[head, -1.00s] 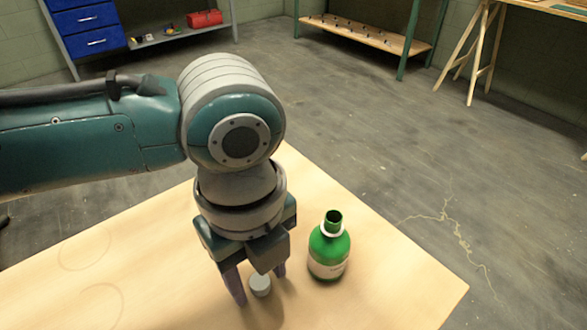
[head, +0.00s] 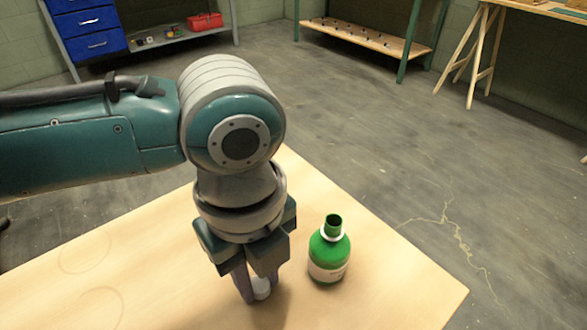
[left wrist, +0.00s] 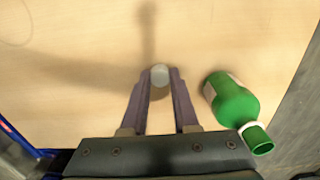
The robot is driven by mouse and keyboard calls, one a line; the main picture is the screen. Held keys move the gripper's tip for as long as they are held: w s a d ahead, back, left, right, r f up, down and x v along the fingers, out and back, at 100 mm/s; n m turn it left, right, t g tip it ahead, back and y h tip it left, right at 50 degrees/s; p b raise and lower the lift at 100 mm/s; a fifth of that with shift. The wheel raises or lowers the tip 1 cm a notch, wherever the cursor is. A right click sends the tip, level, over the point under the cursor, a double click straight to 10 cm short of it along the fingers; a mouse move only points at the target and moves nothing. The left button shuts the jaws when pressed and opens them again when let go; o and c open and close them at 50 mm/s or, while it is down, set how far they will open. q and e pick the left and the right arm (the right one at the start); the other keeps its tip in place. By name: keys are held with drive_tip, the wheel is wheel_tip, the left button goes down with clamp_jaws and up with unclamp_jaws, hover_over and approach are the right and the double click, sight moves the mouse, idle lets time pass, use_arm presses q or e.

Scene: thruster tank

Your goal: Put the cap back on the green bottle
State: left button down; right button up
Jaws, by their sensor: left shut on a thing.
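The green bottle (head: 329,252) stands upright on the table with its neck open and a white ring around the neck. It also shows in the left wrist view (left wrist: 233,100), right of my fingers. The small pale grey-white cap (head: 262,288) is between my left gripper's fingertips, at the table just left of the bottle. It also shows in the left wrist view (left wrist: 159,75). My left gripper (head: 258,292) points down and is shut on the cap. Whether the cap still touches the table is hard to tell. My right gripper is not in view.
The wooden table (head: 390,290) is otherwise clear, with faint ring marks at left. Its right edge is a short way beyond the bottle. Blue drawers (head: 88,28), a red box (head: 204,21) and a wooden shelf (head: 365,36) stand far back.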

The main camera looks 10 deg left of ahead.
sight(259, 283)
use_arm(q)
wheel_tip(259, 283, up, 20)
drive_tip(key=p, duration=0.5)
drive_tip(key=shift+p, duration=0.4)
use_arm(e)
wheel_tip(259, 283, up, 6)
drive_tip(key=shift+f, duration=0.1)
use_arm(q)
drive_tip(key=shift+f, duration=0.15)
